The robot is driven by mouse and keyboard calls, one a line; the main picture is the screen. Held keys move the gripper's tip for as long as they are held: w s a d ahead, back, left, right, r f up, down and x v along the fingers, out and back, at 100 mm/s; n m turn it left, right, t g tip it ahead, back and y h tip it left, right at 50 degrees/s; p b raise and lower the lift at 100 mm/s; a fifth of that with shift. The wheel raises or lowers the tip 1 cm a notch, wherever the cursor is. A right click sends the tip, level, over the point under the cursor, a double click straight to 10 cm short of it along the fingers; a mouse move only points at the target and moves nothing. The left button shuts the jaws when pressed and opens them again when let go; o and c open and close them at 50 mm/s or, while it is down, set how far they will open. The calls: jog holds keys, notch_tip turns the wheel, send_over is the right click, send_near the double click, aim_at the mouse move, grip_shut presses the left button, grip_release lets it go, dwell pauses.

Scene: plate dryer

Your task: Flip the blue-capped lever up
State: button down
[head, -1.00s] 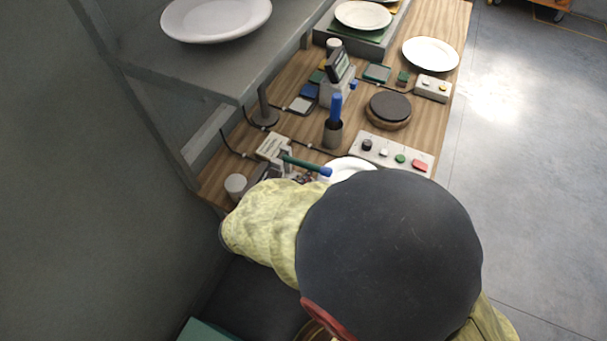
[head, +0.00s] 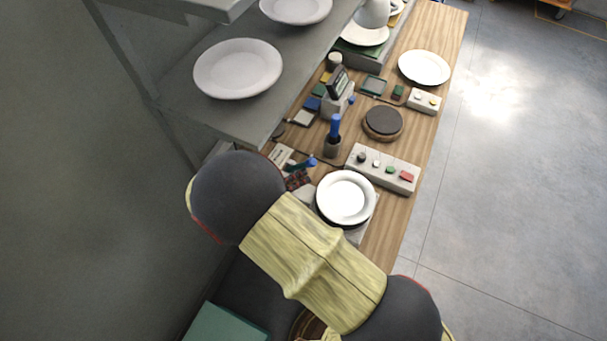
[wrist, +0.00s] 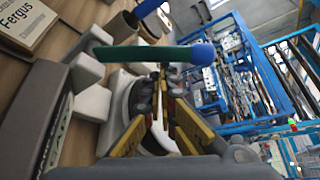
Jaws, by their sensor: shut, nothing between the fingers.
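The green lever (head: 296,167) with its blue cap (head: 311,161) shows beside my arm in the head view, its capped end pointing up and right in the picture. In the wrist view the green lever (wrist: 150,53) runs across the picture, its blue cap (wrist: 202,53) at the right end. My gripper (wrist: 161,78) is shut and empty. Its fingertips are just below the lever in that picture, close to it. I cannot tell whether they touch. My arm hides the gripper in the head view.
A white plate (head: 346,190) lies right of the lever. Behind are a button box (head: 400,166), a cup (head: 332,148) with a blue-handled item and a round dark pad (head: 383,121). A shelf (head: 190,103) with plates overhangs the left. A "Fergus" sign (wrist: 25,22) is near the gripper.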

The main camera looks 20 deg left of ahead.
aim_at(300, 167)
jog(key=a+r+n+h+p, duration=0.1)
jog(key=a+r+n+t+h+p, duration=0.1)
jog(key=n, duration=0.1)
jog(key=shift+w+a+r, duration=0.1)
jog(key=shift+w+a, duration=0.05)
jog(key=shift+a, duration=0.25)
jog(key=shift+w+a+r+p, duration=0.1)
jog(key=shift+a+r+p, duration=0.1)
jog(key=shift+a, duration=0.75)
jog(key=shift+w+a+r+p, duration=0.1)
jog(key=shift+a+r+p, duration=0.1)
jog(key=shift+a, duration=0.7)
jog(key=shift+a, duration=0.1)
jog(key=shift+s, duration=0.1)
jog(key=v, duration=0.7)
jog(key=shift+s+a, duration=0.1)
jog(key=shift+s, duration=0.05)
